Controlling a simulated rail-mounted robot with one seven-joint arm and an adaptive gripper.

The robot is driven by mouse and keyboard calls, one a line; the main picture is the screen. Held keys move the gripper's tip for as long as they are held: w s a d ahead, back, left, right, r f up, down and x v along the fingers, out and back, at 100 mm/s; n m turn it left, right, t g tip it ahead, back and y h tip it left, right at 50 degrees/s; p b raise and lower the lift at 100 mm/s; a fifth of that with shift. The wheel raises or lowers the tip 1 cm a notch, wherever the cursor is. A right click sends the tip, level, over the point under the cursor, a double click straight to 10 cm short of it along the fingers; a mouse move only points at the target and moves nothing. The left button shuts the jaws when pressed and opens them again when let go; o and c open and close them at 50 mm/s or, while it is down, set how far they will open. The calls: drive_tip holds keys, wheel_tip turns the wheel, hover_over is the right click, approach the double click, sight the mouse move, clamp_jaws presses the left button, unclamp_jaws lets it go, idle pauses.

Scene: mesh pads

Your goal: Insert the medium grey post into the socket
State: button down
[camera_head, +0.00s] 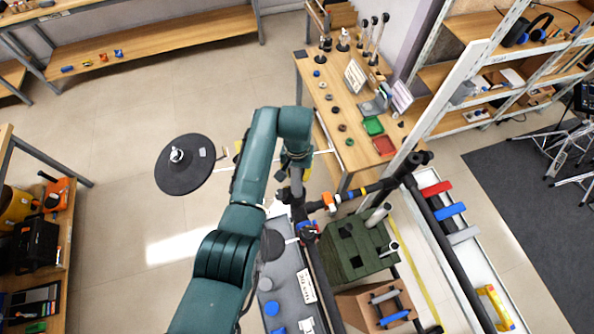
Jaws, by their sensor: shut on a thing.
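My gripper (297,192) is small and dark below my arm's wrist, left of the green box. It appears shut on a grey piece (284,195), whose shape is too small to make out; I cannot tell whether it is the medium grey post. A dark green box (372,242) with dark square openings in its top stands to the right; I cannot tell which opening is the socket. A pale grey post (378,215) stands tilted at the box's upper right edge, apart from my gripper. Another grey bar (386,252) lies at its right side.
A black bar with orange and blue parts (374,187) crosses just above the box. A grey tray (283,258) with blue pieces is left of it. A white tray (478,275) holds red, blue, grey and yellow pieces. A cardboard box (350,303) sits below.

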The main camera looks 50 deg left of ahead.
drive_tip(key=shift+f, duration=0.1)
drive_tip(key=c, duration=0.8)
unclamp_jaws()
drive_tip(key=r+b, duration=0.1)
drive_tip(key=r, duration=0.5)
drive_tip(key=r+b, duration=0.1)
drive_tip(key=r, duration=0.5)
drive_tip(key=shift+w+a+r, duration=0.15)
drive_tip(key=shift+w, duration=0.05)
drive_tip(key=shift+w, duration=0.1)
